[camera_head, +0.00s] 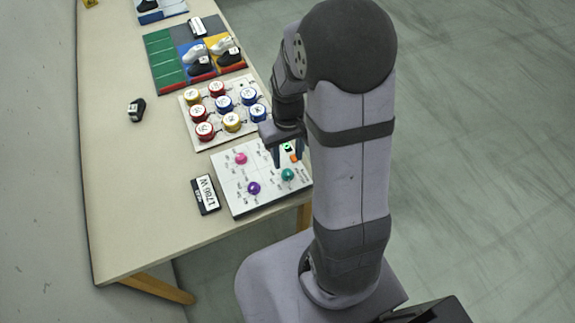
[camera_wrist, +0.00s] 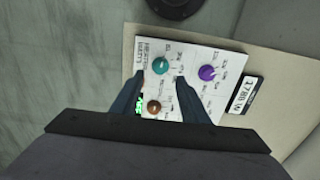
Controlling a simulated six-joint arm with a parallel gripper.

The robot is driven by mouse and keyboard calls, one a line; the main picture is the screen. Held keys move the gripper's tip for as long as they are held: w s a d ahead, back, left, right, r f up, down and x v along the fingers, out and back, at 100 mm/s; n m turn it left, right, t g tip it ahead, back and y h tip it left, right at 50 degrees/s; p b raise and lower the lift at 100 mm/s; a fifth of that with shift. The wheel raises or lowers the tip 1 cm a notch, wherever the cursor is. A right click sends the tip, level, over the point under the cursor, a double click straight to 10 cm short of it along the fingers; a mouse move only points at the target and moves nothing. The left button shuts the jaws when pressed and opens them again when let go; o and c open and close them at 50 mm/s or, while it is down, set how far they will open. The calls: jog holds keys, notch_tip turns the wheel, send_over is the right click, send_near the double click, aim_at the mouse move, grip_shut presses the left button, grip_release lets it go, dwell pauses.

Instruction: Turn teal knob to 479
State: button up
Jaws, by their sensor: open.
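The teal knob (camera_head: 288,174) sits on a white control panel (camera_head: 236,199) near the table's edge. In the wrist view the teal knob (camera_wrist: 160,65) lies ahead of the fingertips, between their lines and apart from them. My gripper (camera_head: 288,160) is open and empty above the panel, its fingers pointing down; it also shows in the wrist view (camera_wrist: 160,80). A small green-lit display (camera_wrist: 139,103) is partly hidden by the left finger in the wrist view. The printed numbers around the knob are too small to read.
The panel also carries a purple knob (camera_head: 254,188), a pink knob (camera_head: 240,158) and an orange knob (camera_wrist: 153,107). A board of several coloured round pieces (camera_head: 187,131) is behind. The table's left side (camera_head: 135,200) is mostly clear.

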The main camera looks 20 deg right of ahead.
aim_at(288, 172)
jog(key=shift+f+p, duration=0.55)
jog(key=shift+f, duration=2.6)
jog(key=shift+c, duration=0.6)
grip_shut()
